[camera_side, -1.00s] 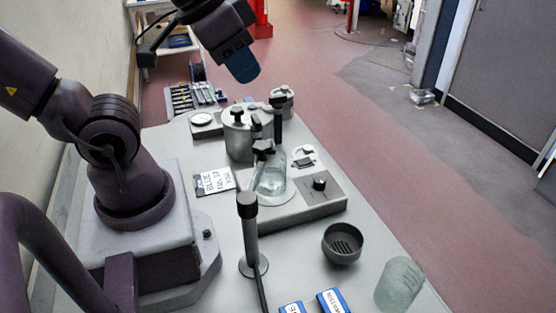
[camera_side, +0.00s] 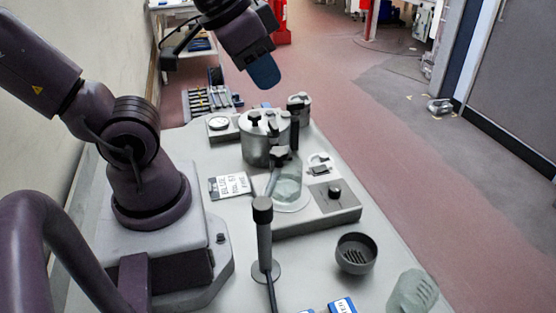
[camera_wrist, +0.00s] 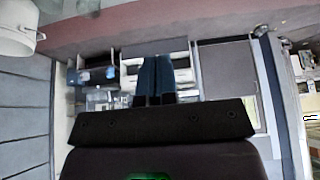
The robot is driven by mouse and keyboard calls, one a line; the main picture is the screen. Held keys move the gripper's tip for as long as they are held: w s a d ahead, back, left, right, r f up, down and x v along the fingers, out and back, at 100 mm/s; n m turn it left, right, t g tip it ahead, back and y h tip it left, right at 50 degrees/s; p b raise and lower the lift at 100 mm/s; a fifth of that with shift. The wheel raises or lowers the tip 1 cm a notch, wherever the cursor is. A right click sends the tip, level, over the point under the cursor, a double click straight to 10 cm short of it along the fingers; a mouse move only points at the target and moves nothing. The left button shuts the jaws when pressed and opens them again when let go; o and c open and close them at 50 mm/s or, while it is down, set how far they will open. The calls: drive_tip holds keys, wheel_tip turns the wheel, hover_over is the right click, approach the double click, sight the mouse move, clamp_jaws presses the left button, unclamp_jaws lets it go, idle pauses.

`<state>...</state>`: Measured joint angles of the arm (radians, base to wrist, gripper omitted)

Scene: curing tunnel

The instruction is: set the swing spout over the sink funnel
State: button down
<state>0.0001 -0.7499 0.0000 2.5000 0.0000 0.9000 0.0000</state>
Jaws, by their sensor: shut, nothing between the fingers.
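The swing spout appears to be the grey upright post with a black cap (camera_side: 263,238) on a round base, in the side view. A thin dark tube runs from it toward the bottom edge of the picture, where its end is cut off. The sink funnel (camera_side: 356,253) is a dark round bowl with slots in its floor, to the right of the post. The tube does not lie over it. My gripper (camera_side: 264,72) is high above the far end of the bench, shut and empty. Its blue fingers (camera_wrist: 155,80) lie together in the wrist view, which shows neither spout nor funnel.
A glass flask (camera_side: 287,185) stands on a grey stirrer-like unit (camera_side: 320,214) behind the funnel. A metal pot (camera_side: 258,150) stands farther back. A frosted glass (camera_side: 412,291) lies right of the funnel, and blue-white boxes (camera_side: 342,306) are at the front edge. Bench between post and funnel is clear.

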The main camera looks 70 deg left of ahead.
sight(280, 150)
drive_tip(key=c, duration=1.6)
unclamp_jaws()
drive_tip(key=o, duration=0.4)
drive_tip(key=shift+w+a+f, duration=0.15)
drive_tip(key=shift+w+f, duration=0.05)
drive_tip(key=shift+f, duration=0.15)
drive_tip(key=shift+c, duration=0.2)
drive_tip(key=o, duration=0.5)
drive_tip(key=g, duration=0.1)
drive_tip(key=w+a+f+n+g, duration=0.1)
drive_tip(key=w+g, duration=0.1)
drive_tip(key=shift+w+a+f+n, duration=0.15)
drive_tip(key=shift+w+f+n, duration=0.1)
drive_tip(key=shift+n, duration=0.05)
drive_tip(key=f+g, duration=0.1)
drive_tip(key=f, duration=0.3)
drive_tip(key=f+n, duration=0.1)
drive_tip(key=f, duration=0.3)
drive_tip(key=f+n+g, duration=0.1)
drive_tip(key=f, duration=0.3)
drive_tip(key=shift+a+f+g, duration=0.2)
drive_tip(key=shift+f+g, duration=0.05)
drive_tip(key=shift+g, duration=0.05)
drive_tip(key=shift+c, duration=0.2)
